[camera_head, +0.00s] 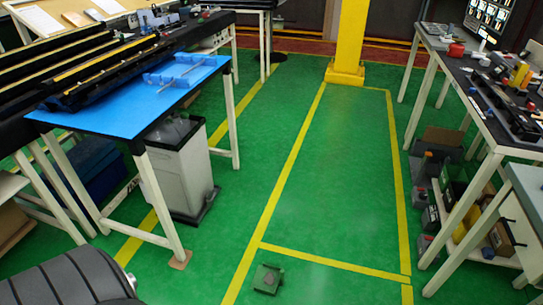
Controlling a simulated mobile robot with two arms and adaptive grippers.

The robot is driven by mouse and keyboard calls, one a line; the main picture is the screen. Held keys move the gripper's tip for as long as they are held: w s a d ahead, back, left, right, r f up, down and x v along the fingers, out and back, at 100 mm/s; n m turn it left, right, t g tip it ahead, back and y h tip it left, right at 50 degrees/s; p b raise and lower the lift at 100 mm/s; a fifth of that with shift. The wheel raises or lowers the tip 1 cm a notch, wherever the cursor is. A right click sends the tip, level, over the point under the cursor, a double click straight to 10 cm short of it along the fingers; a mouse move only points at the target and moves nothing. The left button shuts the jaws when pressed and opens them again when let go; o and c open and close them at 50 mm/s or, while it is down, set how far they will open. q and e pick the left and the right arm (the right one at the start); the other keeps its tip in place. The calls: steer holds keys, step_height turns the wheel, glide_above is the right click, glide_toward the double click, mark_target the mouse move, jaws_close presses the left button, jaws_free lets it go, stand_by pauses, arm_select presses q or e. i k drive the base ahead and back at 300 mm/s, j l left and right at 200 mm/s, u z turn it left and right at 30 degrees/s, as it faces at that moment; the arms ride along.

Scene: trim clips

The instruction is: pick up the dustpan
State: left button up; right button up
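I cannot clearly make out a dustpan in the head view. A small dark green, squarish object (267,279) with a raised part lies on the green floor near the bottom middle; I cannot tell what it is. A dark flat piece (207,204) sits at the foot of a white bin (182,172) under the blue-topped table; it may be part of the bin's base or a separate item. Neither of my grippers shows in this view.
The blue-topped table (125,110) stands at left. A dark-topped workbench (462,72) with tools and boxes stands at right, with bins below it. A yellow post (348,40) rises at the back. The floor between, marked with yellow lines, is mostly clear.

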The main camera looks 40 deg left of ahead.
mark_target(266, 280)
steer(key=j+u, duration=0.1)
steer(key=u, duration=1.05)
